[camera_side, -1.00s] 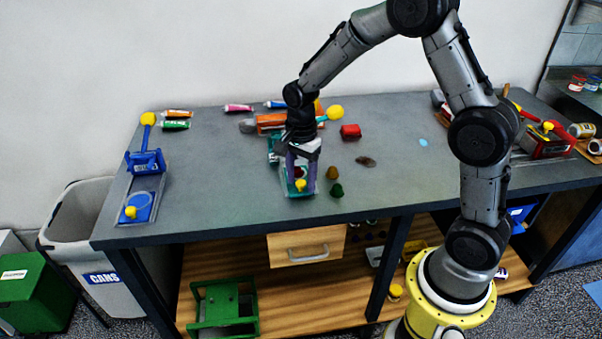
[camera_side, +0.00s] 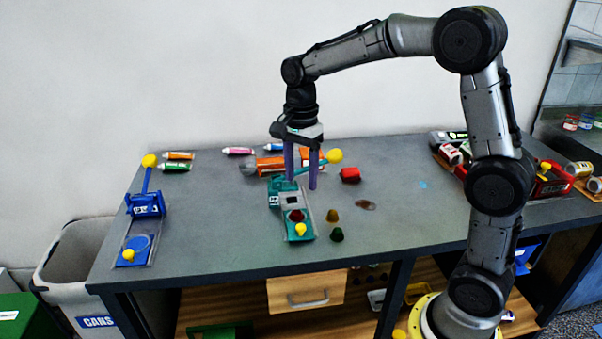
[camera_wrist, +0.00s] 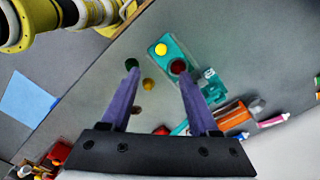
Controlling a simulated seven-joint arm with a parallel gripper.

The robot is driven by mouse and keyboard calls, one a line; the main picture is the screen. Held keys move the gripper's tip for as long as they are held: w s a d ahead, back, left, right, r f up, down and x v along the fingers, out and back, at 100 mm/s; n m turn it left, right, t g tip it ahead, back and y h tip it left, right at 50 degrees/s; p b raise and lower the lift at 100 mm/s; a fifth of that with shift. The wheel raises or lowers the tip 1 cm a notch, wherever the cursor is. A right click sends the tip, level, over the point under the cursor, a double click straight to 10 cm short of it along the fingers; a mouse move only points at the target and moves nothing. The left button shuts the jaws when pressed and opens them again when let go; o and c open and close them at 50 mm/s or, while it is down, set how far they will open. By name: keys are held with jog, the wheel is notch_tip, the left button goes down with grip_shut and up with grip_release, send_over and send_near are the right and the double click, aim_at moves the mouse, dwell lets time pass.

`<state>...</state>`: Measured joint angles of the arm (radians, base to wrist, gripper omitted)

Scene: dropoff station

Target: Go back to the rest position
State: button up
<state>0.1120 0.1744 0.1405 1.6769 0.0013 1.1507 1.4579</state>
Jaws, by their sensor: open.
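My gripper (camera_side: 302,184) hangs over the table, pointing down, with its two purple fingers apart and nothing between them. It is above and slightly behind the teal device (camera_side: 290,201), which has a yellow-knobbed lever and a plate. A dark red piece (camera_side: 296,215) and a yellow knob (camera_side: 301,230) are on the teal device's plate. In the wrist view my gripper (camera_wrist: 158,78) is open, and the dark red piece (camera_wrist: 178,66) and yellow knob (camera_wrist: 161,49) show beyond the fingers.
A mustard piece (camera_side: 332,215) and a green piece (camera_side: 337,234) stand right of the teal device. A red block (camera_side: 350,174) is behind them. A blue lever device (camera_side: 146,204) stands at the left. Several tubes lie along the back. Red crates are at the right.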

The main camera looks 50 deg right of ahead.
jog(key=s+a+r+n+t, duration=0.3)
jog(key=s+r, duration=0.6)
jog(key=s, duration=0.1)
jog(key=s+a+f+n+t, duration=0.1)
jog(key=s+f+n, duration=0.4)
jog(key=s+n, duration=0.7)
jog(key=n+t, duration=0.1)
jog(key=n, duration=0.2)
jog(key=shift+s+a+f+t, duration=0.2)
jog(key=shift+s+t, duration=0.1)
jog(key=shift+s, duration=0.05)
